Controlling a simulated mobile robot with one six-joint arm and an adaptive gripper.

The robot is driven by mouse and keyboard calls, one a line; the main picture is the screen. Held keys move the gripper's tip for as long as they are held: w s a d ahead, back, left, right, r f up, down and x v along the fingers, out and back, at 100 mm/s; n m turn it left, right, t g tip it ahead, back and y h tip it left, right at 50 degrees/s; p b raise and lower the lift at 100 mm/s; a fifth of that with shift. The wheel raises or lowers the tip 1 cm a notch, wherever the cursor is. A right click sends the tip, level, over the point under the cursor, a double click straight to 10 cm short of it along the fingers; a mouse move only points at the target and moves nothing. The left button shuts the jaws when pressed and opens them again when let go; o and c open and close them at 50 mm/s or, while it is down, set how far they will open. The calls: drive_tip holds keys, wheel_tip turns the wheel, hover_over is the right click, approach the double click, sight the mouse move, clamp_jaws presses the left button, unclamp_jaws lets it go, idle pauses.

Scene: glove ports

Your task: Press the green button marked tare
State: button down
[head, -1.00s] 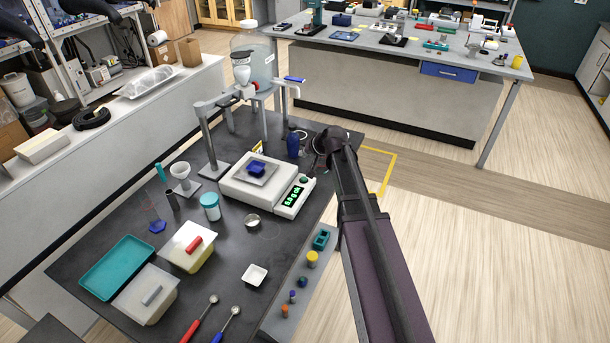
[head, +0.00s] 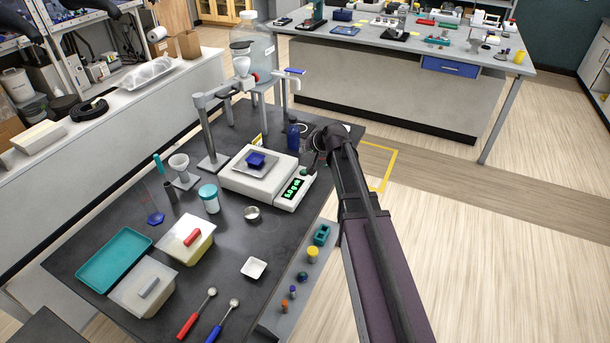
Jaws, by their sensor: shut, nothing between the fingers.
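A white balance (head: 249,180) stands on the dark bench with a lit green display (head: 292,189) on its front panel. The green button (head: 305,171) is a small dark green spot at the panel's far right end; its marking is too small to read. A dark blue dish (head: 257,159) sits on the balance pan. My gripper (head: 313,168) is shut and empty, pointing down right beside the button and partly over that end of the panel. I cannot tell whether its tips touch the button.
A blue bottle (head: 293,136) stands just behind the balance, close to my gripper. A stand with a pale arm (head: 207,130) rises at the back left. Bench right of the cup is clear.

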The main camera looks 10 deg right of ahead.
sight(304, 172)
drive_tip(key=shift+f+b, duration=2.75)
drive_tip(key=shift+f, duration=0.35)
drive_tip(key=shift+f, duration=0.1)
drive_tip(key=shift+f+b, duration=0.35)
drive_tip(key=shift+b, duration=0.1)
drive_tip(key=shift+f+b, duration=0.4)
drive_tip(key=shift+r, duration=0.2)
idle(0.3)
drive_tip(key=shift+r+p, duration=0.65)
drive_tip(key=shift+p, duration=0.2)
drive_tip(key=shift+r, duration=0.1)
